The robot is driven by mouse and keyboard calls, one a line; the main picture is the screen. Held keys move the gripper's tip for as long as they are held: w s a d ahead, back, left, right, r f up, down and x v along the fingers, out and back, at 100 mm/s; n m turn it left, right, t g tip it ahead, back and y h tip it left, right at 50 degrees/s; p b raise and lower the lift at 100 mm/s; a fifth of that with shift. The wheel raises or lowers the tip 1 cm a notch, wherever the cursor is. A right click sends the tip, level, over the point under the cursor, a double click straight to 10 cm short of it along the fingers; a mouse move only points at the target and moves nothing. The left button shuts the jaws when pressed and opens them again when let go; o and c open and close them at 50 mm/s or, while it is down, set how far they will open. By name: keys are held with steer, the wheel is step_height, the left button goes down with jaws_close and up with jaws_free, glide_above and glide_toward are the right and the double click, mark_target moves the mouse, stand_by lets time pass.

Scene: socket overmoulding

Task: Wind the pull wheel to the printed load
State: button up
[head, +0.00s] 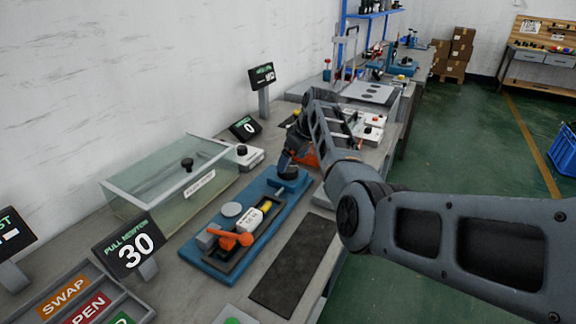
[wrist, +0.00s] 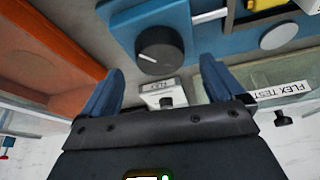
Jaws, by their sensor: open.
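The pull wheel is a black knob with a white mark on the end of a blue pull rig; it shows in the wrist view (wrist: 160,50) and in the head view (head: 289,174). My gripper (wrist: 160,80) is open and empty. Its blue fingers stand apart on either side of the knob's near edge; whether they touch it is unclear. In the head view, my gripper (head: 287,163) is just above the wheel. The blue rig (head: 207,262) holds a white and yellow piece (head: 254,217) by an orange clamp (head: 231,240). The pull display (head: 133,250) reads 30. The piece's print is too small to read.
A clear flex-test box (head: 150,190) stands left of the rig. An orange bin (wrist: 45,60) is close beside my gripper. A dark mat (head: 295,262) lies right of the rig. Another display (head: 246,127) reads 0. A tray with coloured labels (head: 45,300) is at front left.

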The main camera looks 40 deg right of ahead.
mark_target(289, 167)
steer(key=shift+x, duration=1.95)
steer(key=c, duration=1)
